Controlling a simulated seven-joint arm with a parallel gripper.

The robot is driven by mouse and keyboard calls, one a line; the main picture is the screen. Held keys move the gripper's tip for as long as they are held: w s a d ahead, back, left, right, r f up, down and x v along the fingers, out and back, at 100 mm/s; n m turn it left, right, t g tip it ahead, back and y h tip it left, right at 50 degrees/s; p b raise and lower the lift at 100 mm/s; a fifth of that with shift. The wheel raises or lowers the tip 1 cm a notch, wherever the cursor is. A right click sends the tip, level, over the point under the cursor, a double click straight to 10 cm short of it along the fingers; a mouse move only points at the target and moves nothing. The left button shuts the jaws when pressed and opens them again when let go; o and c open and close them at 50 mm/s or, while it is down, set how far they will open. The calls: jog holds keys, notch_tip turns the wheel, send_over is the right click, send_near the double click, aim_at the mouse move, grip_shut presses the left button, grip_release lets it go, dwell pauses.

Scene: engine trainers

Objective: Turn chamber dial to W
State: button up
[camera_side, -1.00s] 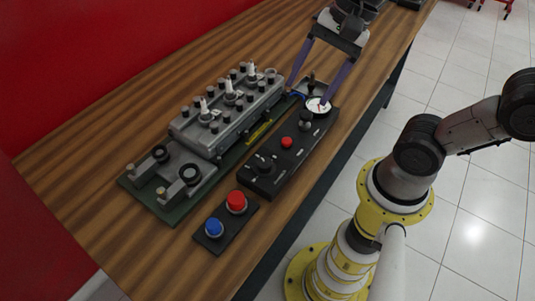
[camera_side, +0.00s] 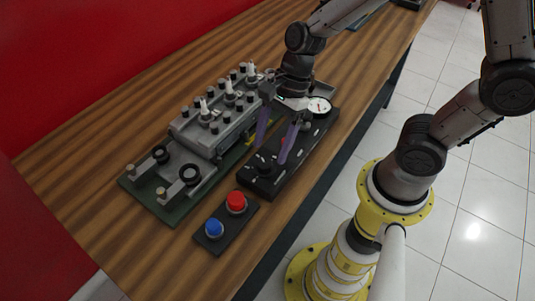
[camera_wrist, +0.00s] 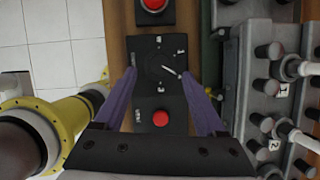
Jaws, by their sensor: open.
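The black chamber dial (camera_wrist: 160,66) sits on a dark control panel (camera_wrist: 148,90) in the wrist view. Its white pointer line slants down to the right, and small white marks stand around it, too small to read surely. No contact with the dial is visible. The side view shows my gripper (camera_side: 270,155) pointing down over the panel's front part.
A red button (camera_wrist: 160,118) is on the same panel, with a round white gauge (camera_side: 319,106) at its far end. The engine block (camera_side: 225,110) stands close beside the panel. A box with a red button (camera_side: 236,201) and a blue button (camera_side: 214,227) lies in front.

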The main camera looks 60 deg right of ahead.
aim_at(265, 162)
jog(key=shift+x, duration=1.8)
grip_shut()
